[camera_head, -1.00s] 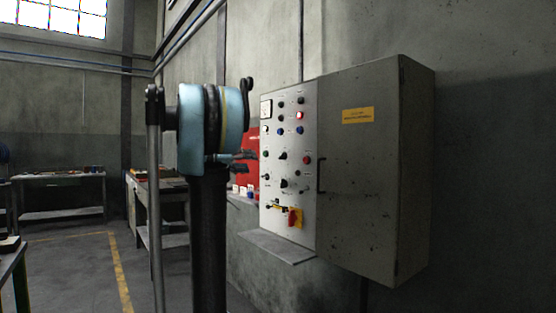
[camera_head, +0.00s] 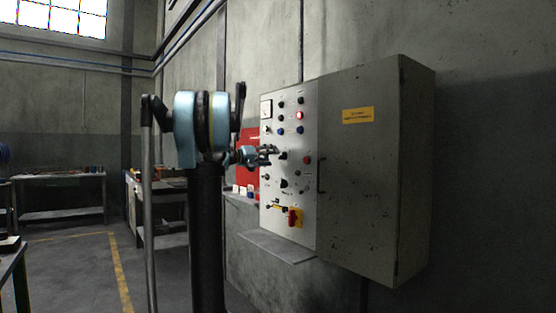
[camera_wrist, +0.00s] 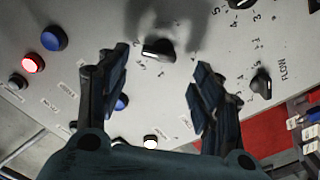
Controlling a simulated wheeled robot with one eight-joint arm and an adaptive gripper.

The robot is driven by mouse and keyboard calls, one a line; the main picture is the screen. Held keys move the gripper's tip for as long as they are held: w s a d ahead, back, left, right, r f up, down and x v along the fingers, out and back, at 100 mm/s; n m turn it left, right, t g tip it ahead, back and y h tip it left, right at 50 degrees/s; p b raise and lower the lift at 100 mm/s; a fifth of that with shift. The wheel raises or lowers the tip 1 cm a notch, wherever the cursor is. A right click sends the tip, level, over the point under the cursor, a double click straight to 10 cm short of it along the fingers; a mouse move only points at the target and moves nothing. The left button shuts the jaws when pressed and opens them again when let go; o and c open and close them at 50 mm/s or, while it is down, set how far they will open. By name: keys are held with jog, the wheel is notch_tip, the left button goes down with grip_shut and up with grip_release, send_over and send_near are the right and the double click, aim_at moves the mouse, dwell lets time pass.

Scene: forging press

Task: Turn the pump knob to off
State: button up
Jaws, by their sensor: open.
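A black selector knob (camera_wrist: 158,50) sits on the grey control panel (camera_wrist: 80,20), between and just beyond my fingertips in the wrist view. Its lettering is too small to read, so I cannot confirm it is the pump knob. It appears in the head view as a small dark knob (camera_head: 283,156) right of my fingers. My gripper (camera_wrist: 160,64) is open, one finger on each side of the knob, with no contact visible. In the head view my gripper (camera_head: 269,150) is in front of the panel at mid height.
Another black knob (camera_wrist: 262,85) marked FLOW is right of my fingers. Lit red (camera_wrist: 33,64) and blue (camera_wrist: 54,39) buttons are left. A red-and-yellow switch (camera_head: 293,217) and a ledge (camera_head: 275,246) are lower down. The closed cabinet door (camera_head: 358,180) has a handle.

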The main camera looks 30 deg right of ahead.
aim_at(283, 156)
jog(key=d, duration=0.6)
jog(key=shift+w, duration=0.2)
jog(key=c, duration=1.1)
